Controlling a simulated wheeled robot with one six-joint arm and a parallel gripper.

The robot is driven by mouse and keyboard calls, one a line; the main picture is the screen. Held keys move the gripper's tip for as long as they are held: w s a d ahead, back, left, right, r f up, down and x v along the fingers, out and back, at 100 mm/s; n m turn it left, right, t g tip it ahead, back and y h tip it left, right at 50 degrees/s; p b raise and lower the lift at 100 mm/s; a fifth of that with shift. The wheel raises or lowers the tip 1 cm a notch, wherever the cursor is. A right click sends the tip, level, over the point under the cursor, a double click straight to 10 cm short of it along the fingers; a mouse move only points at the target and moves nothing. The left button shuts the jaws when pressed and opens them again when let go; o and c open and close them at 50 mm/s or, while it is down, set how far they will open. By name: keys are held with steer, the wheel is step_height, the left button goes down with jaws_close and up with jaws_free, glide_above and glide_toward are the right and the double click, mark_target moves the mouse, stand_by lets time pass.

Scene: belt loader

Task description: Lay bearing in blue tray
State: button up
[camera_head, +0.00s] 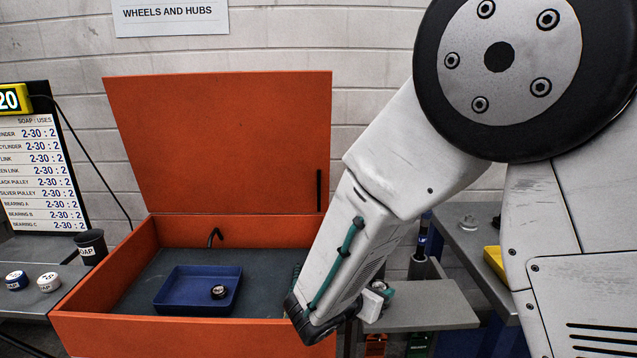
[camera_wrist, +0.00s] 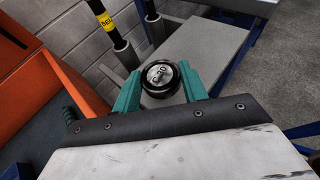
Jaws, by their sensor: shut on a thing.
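The blue tray (camera_head: 182,289) lies flat inside the open orange box (camera_head: 190,327). A small dark round part (camera_head: 218,292) lies in the tray's right half. My gripper (camera_wrist: 160,82) is shut on a round bearing with a black rim and a silver, marked face (camera_wrist: 160,74); the face points toward the wrist camera, and the marking is hard to read. In the head view my gripper (camera_head: 380,291) is right of the orange box, above or near a grey shelf, with the bearing mostly hidden by the arm.
A grey shelf (camera_head: 430,306) and dark posts (camera_wrist: 108,25) stand right of the box. A black cup (camera_head: 91,247) and two round parts sit at left.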

steer(key=w+d+r+n+t+y, duration=0.2)
steer(key=w+d+n+y, duration=0.3)
steer(key=w+d, duration=0.6)
steer(key=d+t, duration=0.1)
steer(key=d, duration=0.1)
steer(key=shift+w+d, duration=0.3)
steer(key=shift+w, duration=0.05)
steer(key=shift+r, duration=0.1)
